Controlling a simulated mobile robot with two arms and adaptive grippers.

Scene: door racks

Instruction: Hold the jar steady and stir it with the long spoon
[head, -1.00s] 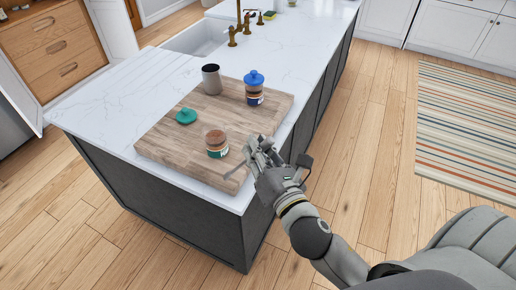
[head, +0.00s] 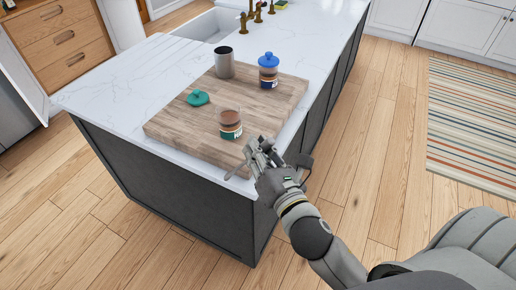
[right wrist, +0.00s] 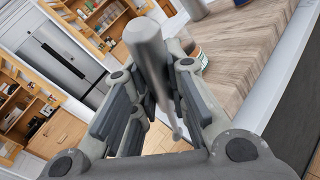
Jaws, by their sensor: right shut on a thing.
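The open jar (head: 231,132), brown inside with a dark green label, stands upright on the wooden board near its front edge. It also shows partly in the right wrist view (right wrist: 200,57), behind a finger. My right gripper (head: 258,152) is shut on the long spoon, just in front of the jar and apart from it, near the counter's edge. The grey spoon (head: 236,170) pokes out left of the gripper in the head view. Its thick rounded handle fills the middle of the right wrist view (right wrist: 147,45). My left gripper is not in view.
The wooden board (head: 178,131) lies on the white counter (head: 100,95). A green lid (head: 198,97) lies left of the jar. A blue-lidded jar (head: 268,72) and a grey cup (head: 224,64) stand behind. The board between them is clear.

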